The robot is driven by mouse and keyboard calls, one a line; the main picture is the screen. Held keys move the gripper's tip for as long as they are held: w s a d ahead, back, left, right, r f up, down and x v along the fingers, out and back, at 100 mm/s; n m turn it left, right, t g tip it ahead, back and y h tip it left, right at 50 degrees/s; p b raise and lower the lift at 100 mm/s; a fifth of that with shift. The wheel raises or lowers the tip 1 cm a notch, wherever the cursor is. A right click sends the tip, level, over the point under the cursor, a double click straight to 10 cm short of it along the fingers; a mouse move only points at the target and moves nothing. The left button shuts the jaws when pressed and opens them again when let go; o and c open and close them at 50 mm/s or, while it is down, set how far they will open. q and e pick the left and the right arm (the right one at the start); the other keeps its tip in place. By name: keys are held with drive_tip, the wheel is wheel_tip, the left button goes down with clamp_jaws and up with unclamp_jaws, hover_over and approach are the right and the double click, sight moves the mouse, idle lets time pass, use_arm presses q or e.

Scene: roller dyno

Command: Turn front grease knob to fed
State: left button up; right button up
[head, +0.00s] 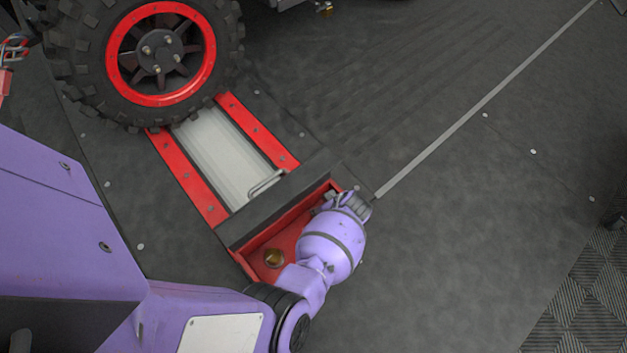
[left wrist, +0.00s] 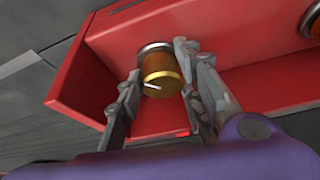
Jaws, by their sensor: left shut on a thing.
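A brass grease knob (left wrist: 161,72) with a grey collar sits on the wall of the red recessed box (left wrist: 120,35). A white pointer line shows on its face, slanting toward the left in the left wrist view. My left gripper (left wrist: 160,92) has one finger on each side of this knob and is shut on it. In the head view my left gripper (head: 350,203) is at the right end of the red box, and hides the held knob. A second brass knob (head: 273,258) stands free at the box's other end; part of it shows in the left wrist view (left wrist: 313,22).
A knobby tire with a red rim (head: 160,55) stands by the pale roller plate (head: 220,150), framed by red rails (head: 185,175). A wire handle (head: 266,184) is near the box. Dark floor to the right is clear.

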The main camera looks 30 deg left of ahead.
use_arm(q)
drive_tip(key=shift+w+a+r+m+t, duration=0.2)
drive_tip(key=shift+w+r+m+t, duration=0.15)
drive_tip(key=shift+w, duration=0.2)
use_arm(e)
drive_tip(key=shift+s+r, duration=0.2)
drive_tip(key=shift+s, duration=0.15)
use_arm(q)
drive_tip(key=shift+m+p, duration=0.5)
drive_tip(key=shift+m, duration=0.05)
use_arm(e)
drive_tip(key=shift+w+r, duration=0.2)
drive_tip(key=shift+r, duration=0.05)
idle(0.4)
use_arm(q)
drive_tip(key=o, duration=1.1)
drive_tip(key=shift+s+f, duration=0.1)
drive_tip(key=shift+s+d+f, duration=0.1)
drive_tip(key=shift+s, duration=0.05)
drive_tip(key=shift+s+f, duration=0.1)
drive_tip(key=shift+s, duration=0.05)
drive_tip(key=shift+d, duration=0.1)
use_arm(e)
drive_tip(key=shift+f, duration=0.1)
